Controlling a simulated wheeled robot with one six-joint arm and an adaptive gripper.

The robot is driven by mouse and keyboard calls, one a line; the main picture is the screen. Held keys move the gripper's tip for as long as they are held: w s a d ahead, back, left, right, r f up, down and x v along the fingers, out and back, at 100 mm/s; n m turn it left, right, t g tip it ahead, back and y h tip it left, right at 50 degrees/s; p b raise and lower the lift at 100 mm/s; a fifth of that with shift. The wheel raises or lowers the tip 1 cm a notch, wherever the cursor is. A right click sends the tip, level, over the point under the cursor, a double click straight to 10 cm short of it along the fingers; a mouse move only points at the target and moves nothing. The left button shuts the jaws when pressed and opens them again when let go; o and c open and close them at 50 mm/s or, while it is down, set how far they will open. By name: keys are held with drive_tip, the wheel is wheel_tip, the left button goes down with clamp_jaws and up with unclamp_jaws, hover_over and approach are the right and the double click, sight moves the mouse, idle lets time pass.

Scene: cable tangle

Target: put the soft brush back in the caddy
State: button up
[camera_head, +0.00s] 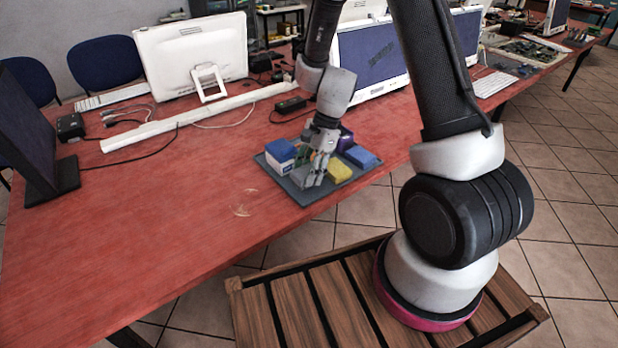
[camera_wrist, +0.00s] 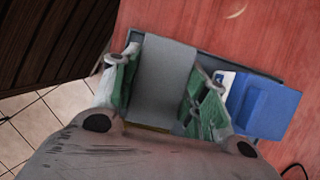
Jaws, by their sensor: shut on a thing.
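My gripper (camera_head: 318,172) points down over a dark grey tray (camera_head: 283,184) on the red table. In the wrist view, the green-padded fingers of my gripper (camera_wrist: 163,88) are closed on the two sides of a plain grey block (camera_wrist: 165,70). The grey block also shows under the fingers in the head view (camera_head: 301,176). It is low, at tray level; I cannot tell whether it touches the tray floor. No bristles or handle show, so I cannot tell which thing is the soft brush. Nothing else clearly looks like a caddy.
Around my gripper in the tray are a blue and white box (camera_head: 281,153), a yellow block (camera_head: 340,172), a blue block (camera_head: 361,157) and a purple thing (camera_head: 345,138). Monitors and cables stand behind. The table left of the tray (camera_head: 190,210) is clear.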

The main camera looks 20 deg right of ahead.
drive_tip(key=shift+f, duration=1.1)
drive_tip(key=shift+f, duration=0.1)
drive_tip(key=o, duration=1.1)
drive_tip(key=shift+c, duration=0.2)
drive_tip(key=v, duration=1.2)
drive_tip(key=s+d+r+n+t+h, duration=0.1)
drive_tip(key=s+d+r+n, duration=0.2)
drive_tip(key=r, duration=0.4)
drive_tip(key=s+d+r+n+t+h, duration=0.1)
drive_tip(key=s+r+n, duration=0.3)
drive_tip(key=r, duration=0.3)
drive_tip(key=s+d+r+n+t+h, duration=0.1)
drive_tip(key=s+d+r+n, duration=0.2)
drive_tip(key=s, duration=0.3)
drive_tip(key=s+d+r+n+t+h, duration=0.1)
drive_tip(key=s+d+r+n+t, duration=0.1)
drive_tip(key=s, duration=0.5)
wheel_tip(320, 180, up, 2)
drive_tip(key=shift+s+d+r+n+t, duration=0.25)
drive_tip(key=shift+d+n, duration=0.4)
drive_tip(key=shift+n, duration=0.55)
